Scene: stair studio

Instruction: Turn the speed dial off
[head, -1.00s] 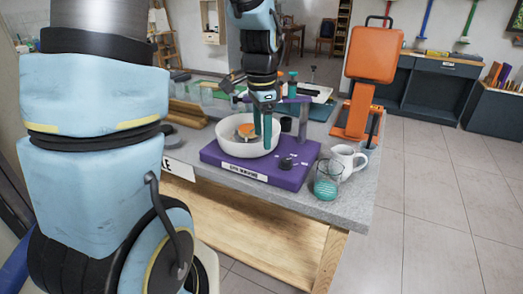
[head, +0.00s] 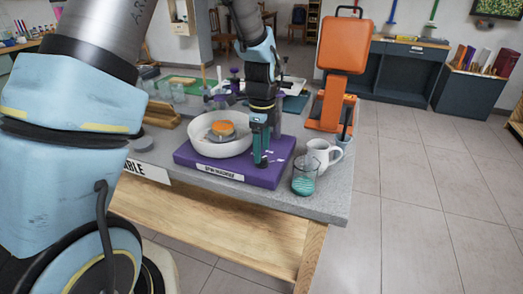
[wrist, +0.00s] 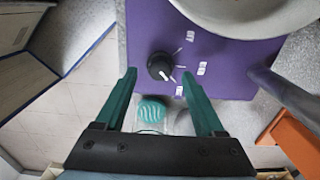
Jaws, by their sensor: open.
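The speed dial (wrist: 160,66) is a black round knob on a purple spin machine (wrist: 225,58). In the wrist view its white pointer line slants toward the lower right, near the lowest of the small white labels, which are too small to read. My gripper (wrist: 160,77) points down at the machine's top with its green fingers spread, one on each side of the dial, apart from it. In the head view my gripper (head: 261,160) is over the machine's front right part and largely hides the dial. The machine also shows there (head: 215,172).
A white bowl (head: 205,145) with an orange item sits on the machine. A white mug (head: 322,155) and a glass with teal contents (head: 304,178) stand close on the right. An orange device (head: 342,70) is behind them on the grey table (head: 335,205).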

